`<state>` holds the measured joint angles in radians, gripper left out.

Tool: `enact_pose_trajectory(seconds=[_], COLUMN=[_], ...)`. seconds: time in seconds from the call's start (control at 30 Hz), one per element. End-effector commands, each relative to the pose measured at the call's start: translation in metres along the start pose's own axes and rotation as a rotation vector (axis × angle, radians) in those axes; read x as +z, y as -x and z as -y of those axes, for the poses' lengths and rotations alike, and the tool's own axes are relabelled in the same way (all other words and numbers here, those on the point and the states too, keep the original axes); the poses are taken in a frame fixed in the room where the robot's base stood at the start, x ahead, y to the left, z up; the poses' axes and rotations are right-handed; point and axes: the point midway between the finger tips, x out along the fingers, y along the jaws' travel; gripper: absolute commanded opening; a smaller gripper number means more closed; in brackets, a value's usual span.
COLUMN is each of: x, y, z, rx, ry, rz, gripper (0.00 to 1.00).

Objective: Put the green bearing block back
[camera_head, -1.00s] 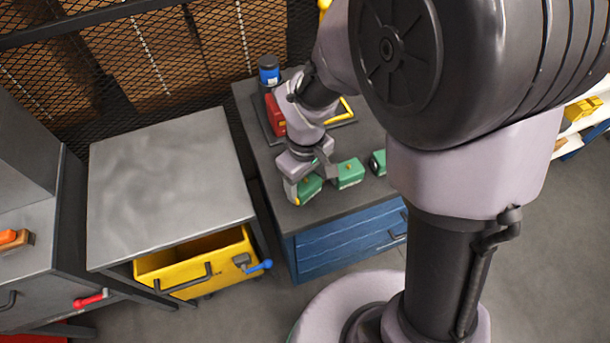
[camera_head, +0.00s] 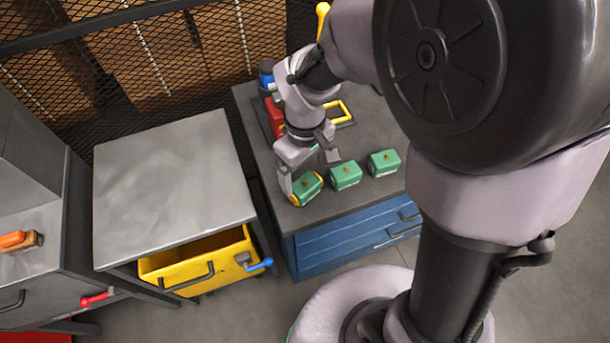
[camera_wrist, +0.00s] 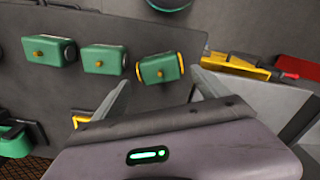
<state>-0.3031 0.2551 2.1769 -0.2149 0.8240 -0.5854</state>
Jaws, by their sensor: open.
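My gripper (camera_head: 307,170) is open at the yellow-edged block. In the wrist view, my gripper's fingertips (camera_wrist: 160,79) are spread to either side of that block, with gaps. Whether they reach down beside it is unclear.
A red part (camera_head: 275,118), a blue-capped container (camera_head: 266,75) and a yellow frame (camera_head: 339,111) are at the cabinet's back. Left of it is a grey table (camera_head: 170,185) with an open yellow drawer (camera_head: 195,265) below. The blue cabinet's drawers (camera_head: 350,240) are shut.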

Motion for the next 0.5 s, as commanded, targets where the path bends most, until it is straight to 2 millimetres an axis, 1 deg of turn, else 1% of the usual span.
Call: enact_pose_trajectory(seconds=[0.03, 0.1, 0.2, 0.27, 0.33, 0.37, 0.43, 0.47, 0.5], x=[-0.001, 0.0, 0.0, 0.0, 0.003, 0.007, 0.024, 0.035, 0.05], y=[0.021, 0.037, 0.055, 0.06, 0.071, 0.079, 0.107, 0.121, 0.138], z=[0.0, 0.0, 0.0, 0.0, -0.001, -0.002, -0.005, -0.006, -0.005], rx=[0.002, 0.0, 0.001, 0.0, 0.002, 0.003, 0.005, 0.002, -0.003], ry=[0.0, 0.0, 0.0, -0.001, -0.029, -0.064, -0.207, -0.288, -0.404], rz=[-0.003, -0.002, -0.001, 0.0, -0.017, -0.035, -0.111, -0.154, -0.214], gripper=[0.85, 0.85, 0.85, 0.85, 0.85, 0.85, 0.85, 0.85, 0.85])
